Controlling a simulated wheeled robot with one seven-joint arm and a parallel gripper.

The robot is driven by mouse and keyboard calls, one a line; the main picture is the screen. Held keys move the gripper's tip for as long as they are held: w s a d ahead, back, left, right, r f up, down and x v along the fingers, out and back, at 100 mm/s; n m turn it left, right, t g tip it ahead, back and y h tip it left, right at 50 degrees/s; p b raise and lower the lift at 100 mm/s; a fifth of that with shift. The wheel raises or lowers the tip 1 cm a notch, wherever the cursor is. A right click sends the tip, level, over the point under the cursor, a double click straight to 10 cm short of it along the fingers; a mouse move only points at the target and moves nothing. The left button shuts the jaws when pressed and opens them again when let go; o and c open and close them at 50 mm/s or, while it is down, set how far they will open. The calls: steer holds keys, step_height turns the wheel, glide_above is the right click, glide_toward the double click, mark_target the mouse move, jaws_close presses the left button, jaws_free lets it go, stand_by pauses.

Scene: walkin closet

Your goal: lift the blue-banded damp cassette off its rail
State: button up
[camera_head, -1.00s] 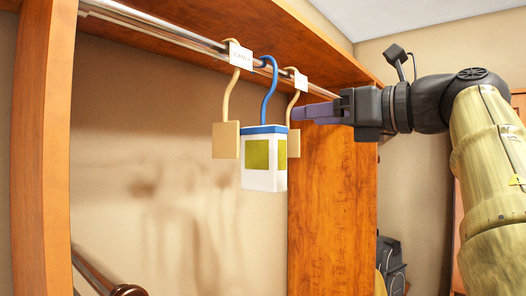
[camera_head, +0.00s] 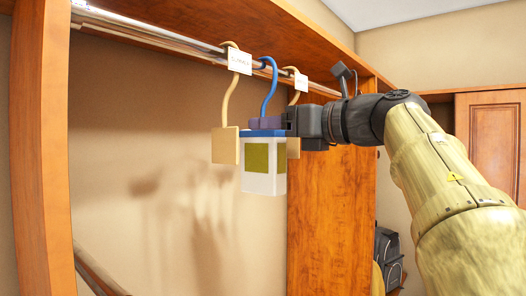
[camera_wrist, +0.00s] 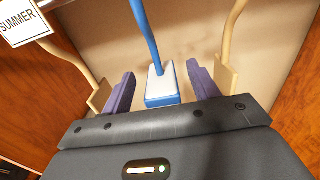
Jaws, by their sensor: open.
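The damp cassette (camera_head: 264,181) is a white box with a blue band at its top and an olive panel on its front. Its blue hook (camera_head: 268,88) hangs over the metal rail (camera_head: 190,35). In the wrist view the cassette's top (camera_wrist: 162,84) and the blue hook stem (camera_wrist: 146,35) show between my two purple fingers. My gripper (camera_head: 267,123) is open around the base of the hook, just above the box. In the wrist view my gripper (camera_wrist: 160,92) has a gap between each finger and the cassette.
Tan hanging tags on hooks flank the cassette, a left one (camera_head: 225,146) and a right one (camera_head: 293,147), both close to my fingers. A white SUMMER label (camera_head: 239,61) hangs at the rail. The wooden closet panel (camera_head: 330,210) stands behind to the right.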

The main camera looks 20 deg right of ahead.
steer(key=shift+p+x, duration=0.6)
steer(key=shift+x, duration=0.65)
steer(key=shift+w+a, duration=0.25)
steer(key=shift+w, duration=0.1)
steer(key=shift+s, duration=0.1)
jaws_close()
